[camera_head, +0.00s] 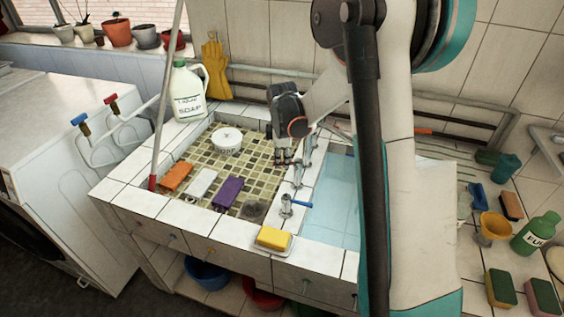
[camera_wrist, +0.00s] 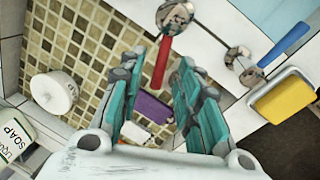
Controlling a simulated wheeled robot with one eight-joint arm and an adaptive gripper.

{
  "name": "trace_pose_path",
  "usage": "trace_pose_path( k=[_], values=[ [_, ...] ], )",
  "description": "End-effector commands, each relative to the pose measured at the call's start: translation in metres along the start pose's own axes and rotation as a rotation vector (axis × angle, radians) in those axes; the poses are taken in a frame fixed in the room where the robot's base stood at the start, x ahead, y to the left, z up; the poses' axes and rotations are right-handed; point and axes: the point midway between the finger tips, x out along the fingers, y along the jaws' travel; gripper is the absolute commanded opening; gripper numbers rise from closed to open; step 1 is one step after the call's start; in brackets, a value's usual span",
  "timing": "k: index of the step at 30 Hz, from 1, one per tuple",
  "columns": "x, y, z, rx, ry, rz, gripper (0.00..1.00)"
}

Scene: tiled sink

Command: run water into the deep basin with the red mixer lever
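The red mixer lever (camera_wrist: 162,62) shows in the wrist view, reaching from a round chrome base toward my gripper. In the head view I cannot make it out behind my gripper. My gripper (camera_wrist: 162,68) is open, with its teal fingers on either side of the lever's free end in the picture. I cannot tell whether they touch it. In the head view my gripper (camera_head: 284,158) hangs over the divider between the basins. The pale blue basin (camera_head: 335,200) lies right of the divider, partly hidden by my arm; its corner shows in the wrist view (camera_wrist: 275,14). I see no running stream.
A blue lever (camera_head: 300,203) stands nearer the front, by a yellow sponge (camera_head: 274,238). The mosaic basin (camera_head: 190,165) holds a white tub (camera_head: 227,141) and several bars. A soap jug (camera_head: 187,92) stands behind. Red (camera_head: 110,98) and blue (camera_head: 79,119) valves sit at left.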

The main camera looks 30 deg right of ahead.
Motion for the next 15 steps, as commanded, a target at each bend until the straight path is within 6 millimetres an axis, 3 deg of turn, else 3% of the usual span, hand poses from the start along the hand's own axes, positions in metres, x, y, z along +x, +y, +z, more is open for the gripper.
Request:
trace_pose_path(
  k=[4,14,15],
  values=[
    [0.0121,-0.0002,0.0001,0.000,0.000,0.000,0.32],
    [0.0141,-0.0001,0.0001,0.000,0.000,0.000,0.32],
    [0.0141,-0.0001,0.0001,0.000,0.000,0.000,0.25]
  ],
)
